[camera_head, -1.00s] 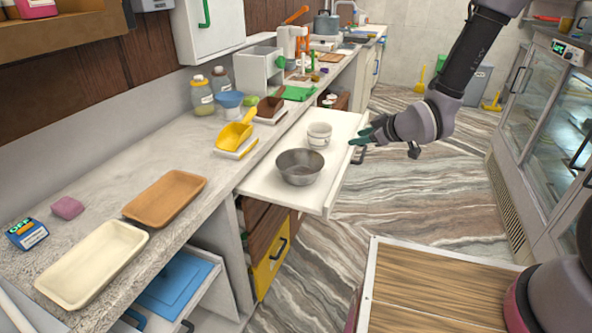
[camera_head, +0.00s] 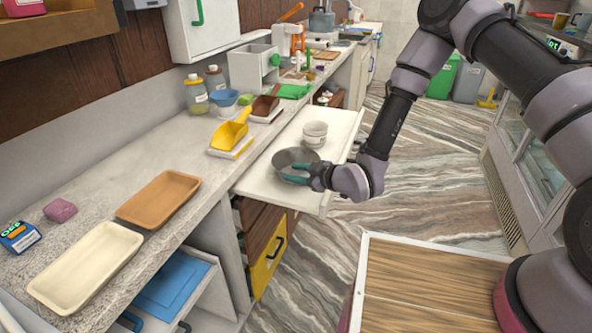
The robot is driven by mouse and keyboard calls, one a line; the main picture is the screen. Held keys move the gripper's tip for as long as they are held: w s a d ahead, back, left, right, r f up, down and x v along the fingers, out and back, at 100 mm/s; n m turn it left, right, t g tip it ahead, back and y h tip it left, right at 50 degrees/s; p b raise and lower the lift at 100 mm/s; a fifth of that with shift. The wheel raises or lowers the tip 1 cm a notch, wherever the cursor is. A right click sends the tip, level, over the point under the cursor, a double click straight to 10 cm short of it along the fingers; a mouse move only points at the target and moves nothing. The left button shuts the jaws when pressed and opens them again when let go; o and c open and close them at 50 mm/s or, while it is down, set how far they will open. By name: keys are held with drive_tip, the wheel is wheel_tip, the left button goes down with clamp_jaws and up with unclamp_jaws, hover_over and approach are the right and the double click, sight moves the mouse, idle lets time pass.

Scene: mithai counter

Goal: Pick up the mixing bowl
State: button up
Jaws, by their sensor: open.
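The grey metal mixing bowl (camera_head: 290,158) sits upright in the open white drawer, toward its front. My gripper (camera_head: 294,173) reaches in from the right, with its teal fingers at the bowl's near right side. The fingers are open. One finger overlaps the bowl in the picture; whether they touch it or straddle its wall, I cannot tell. The lower right part of the bowl is partly hidden by the gripper.
The open drawer (camera_head: 253,187) also holds a small white cup (camera_head: 315,133) behind the bowl. The counter beside it carries a yellow scoop (camera_head: 230,133), a brown tray (camera_head: 158,198) and a cream tray (camera_head: 87,267). The striped floor right of the drawer is clear.

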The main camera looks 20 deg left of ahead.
drive_tip(key=x, duration=0.5)
drive_tip(key=shift+d+f, duration=0.1)
drive_tip(key=shift+f, duration=0.2)
clamp_jaws()
idle(1.0)
